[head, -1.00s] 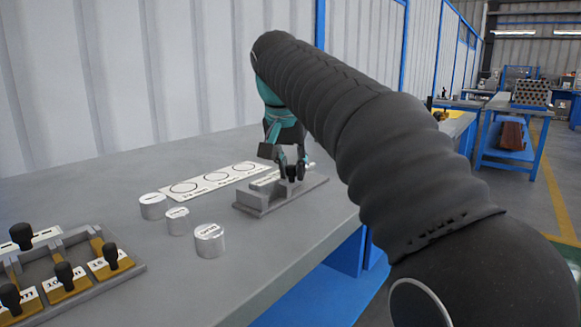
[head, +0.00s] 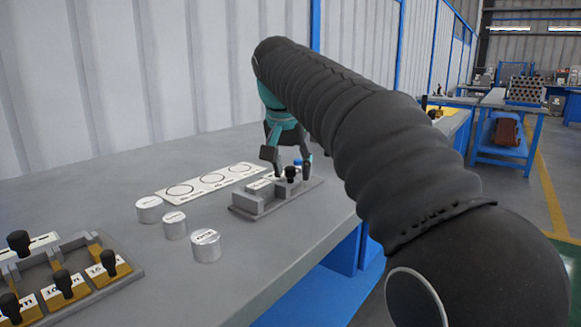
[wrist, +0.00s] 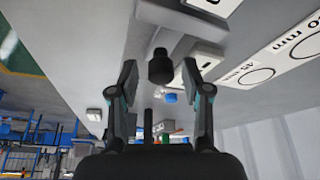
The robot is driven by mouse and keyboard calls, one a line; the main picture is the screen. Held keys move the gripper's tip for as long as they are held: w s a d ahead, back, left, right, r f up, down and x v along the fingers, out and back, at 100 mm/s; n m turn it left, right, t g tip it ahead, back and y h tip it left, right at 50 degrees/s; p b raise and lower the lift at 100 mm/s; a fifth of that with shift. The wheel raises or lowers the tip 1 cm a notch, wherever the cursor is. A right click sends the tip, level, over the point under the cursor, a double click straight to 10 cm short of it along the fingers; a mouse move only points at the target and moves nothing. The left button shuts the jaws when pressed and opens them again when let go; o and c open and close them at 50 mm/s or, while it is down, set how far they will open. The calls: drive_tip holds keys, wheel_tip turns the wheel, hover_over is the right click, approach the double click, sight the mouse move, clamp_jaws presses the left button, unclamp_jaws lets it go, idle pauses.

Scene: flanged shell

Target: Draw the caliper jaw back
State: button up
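The caliper (head: 250,207) is a grey fixture near the bench's front edge. A black knob (head: 291,173) stands upright on it, and a small blue-topped part (head: 296,163) shows just behind. My gripper (head: 290,170) is over the knob, fingers pointing down. In the wrist view, my gripper (wrist: 158,80) has its two fingers well apart. The black knob (wrist: 160,68) appears between them, with clear space on both sides. A blue cap (wrist: 170,98) shows farther off. The caliper's measuring faces are too small to make out.
Three silver cylinders, including the nearest one (head: 206,245), stand left of the caliper. A white card with circles (head: 208,184) lies behind them. A grey rack with black-knobbed brass blocks (head: 108,265) sits at the lower left. Bare bench lies in front of the caliper.

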drive_tip(key=v, duration=1.2)
idle(0.3)
